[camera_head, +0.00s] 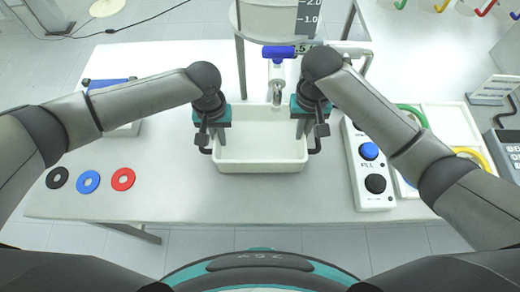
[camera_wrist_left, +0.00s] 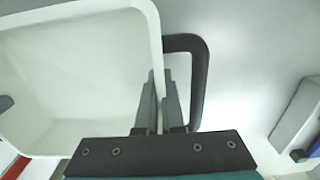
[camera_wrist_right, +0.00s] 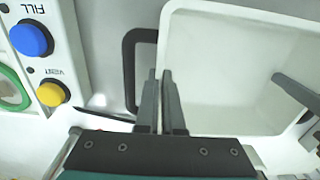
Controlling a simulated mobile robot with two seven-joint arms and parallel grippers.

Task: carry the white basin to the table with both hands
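The white basin (camera_head: 260,166) is upright over the table, under the reactor's tap, with a dark loop handle on each side. I cannot tell whether it rests on the table or hangs just above it. My left gripper (camera_head: 203,138) is at its left side; in the left wrist view the fingers (camera_wrist_left: 160,95) are close together with the basin's rim (camera_wrist_left: 157,50) between them, beside the handle (camera_wrist_left: 198,80). My right gripper (camera_head: 314,134) is at the right side; its fingers (camera_wrist_right: 161,95) close on the rim (camera_wrist_right: 165,40) beside the handle (camera_wrist_right: 129,70).
The blue-handled tap (camera_head: 278,62) reaches down over the basin's back. A button panel (camera_head: 366,165) stands close on the right. Black, blue (camera_head: 87,181) and red rings lie at the left front. The table (camera_head: 200,196) is clear in front of the basin.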

